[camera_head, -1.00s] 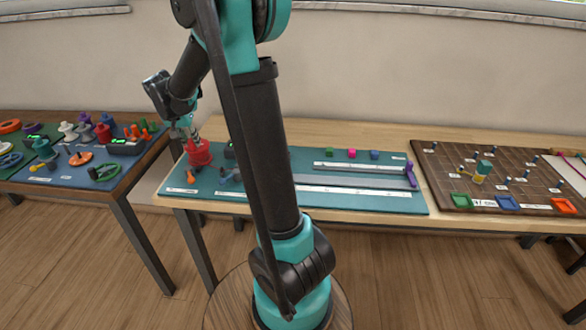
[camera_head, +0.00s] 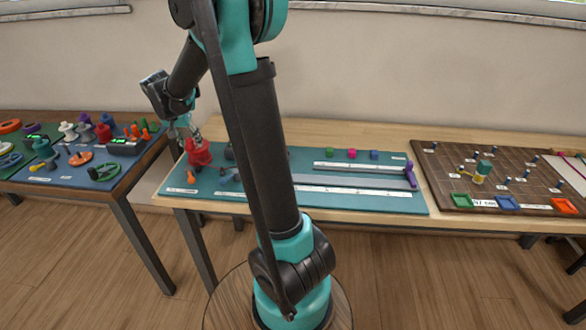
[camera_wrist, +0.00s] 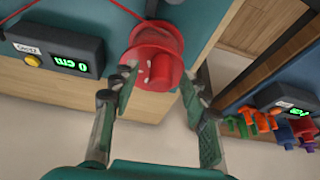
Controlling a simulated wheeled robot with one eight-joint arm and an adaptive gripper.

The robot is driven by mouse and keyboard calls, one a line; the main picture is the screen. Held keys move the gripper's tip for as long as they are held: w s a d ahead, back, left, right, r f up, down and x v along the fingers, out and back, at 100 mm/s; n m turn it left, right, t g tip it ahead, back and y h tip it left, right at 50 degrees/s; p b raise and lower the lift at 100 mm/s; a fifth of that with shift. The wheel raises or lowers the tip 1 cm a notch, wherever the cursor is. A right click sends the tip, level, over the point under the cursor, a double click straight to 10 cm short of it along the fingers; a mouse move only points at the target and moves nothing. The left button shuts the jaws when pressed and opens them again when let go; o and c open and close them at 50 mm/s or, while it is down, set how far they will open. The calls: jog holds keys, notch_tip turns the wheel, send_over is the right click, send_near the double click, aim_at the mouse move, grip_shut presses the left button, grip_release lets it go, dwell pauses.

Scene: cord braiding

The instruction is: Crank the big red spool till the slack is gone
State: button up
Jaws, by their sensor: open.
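The big red spool (camera_head: 197,153) stands at the left end of the teal board (camera_head: 330,202). In the wrist view the spool (camera_wrist: 150,40) is seen close, with a round red part toward the camera. My gripper (camera_wrist: 160,84) is open, one finger on each side of the spool's near part. The picture does not settle whether either finger touches it. In the head view my gripper (camera_head: 186,132) is just above the spool. A thin red cord (camera_wrist: 40,8) shows at the upper left of the wrist view.
A dark box with a display (camera_wrist: 62,55) reading 0 cm and a yellow button sits left of the spool in the wrist view. Another table (camera_head: 60,185) with spools and pegs stands to the left. Small coloured blocks (camera_head: 351,153) lie at the teal board's back.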

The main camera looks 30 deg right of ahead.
jog(key=v, duration=1.2)
jog(key=shift+d, duration=0.1)
